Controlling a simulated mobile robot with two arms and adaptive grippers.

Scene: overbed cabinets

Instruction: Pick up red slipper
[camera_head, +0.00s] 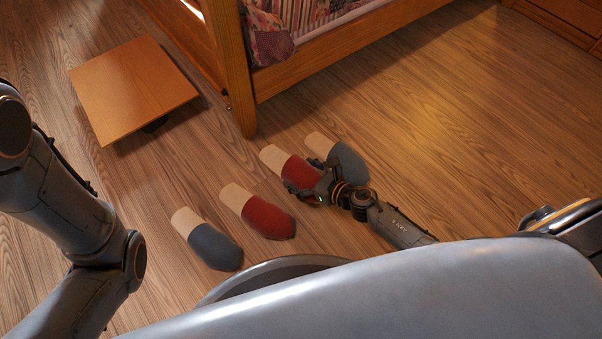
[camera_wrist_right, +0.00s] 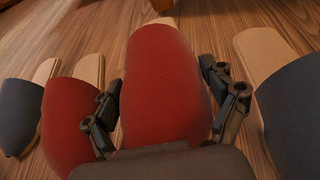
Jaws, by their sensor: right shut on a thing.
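A red slipper (camera_head: 299,170) with a tan insole lies on the wooden floor near the bed post. My right gripper (camera_head: 312,184) is at its toe end, shut on it. In the right wrist view the red slipper (camera_wrist_right: 162,85) sits between the two fingers of the right gripper (camera_wrist_right: 163,105), one on each side. A second red slipper (camera_head: 266,216) lies to the left, apart from the gripper; it also shows in the right wrist view (camera_wrist_right: 66,125). My left arm comes in at the left of the head view, but its gripper is out of frame.
A grey slipper (camera_head: 347,162) lies close on the right of the held one. Another grey slipper (camera_head: 214,246) lies at the far left of the row. A low wooden table (camera_head: 133,88) and the wooden bed (camera_head: 330,42) stand behind. The floor at right is clear.

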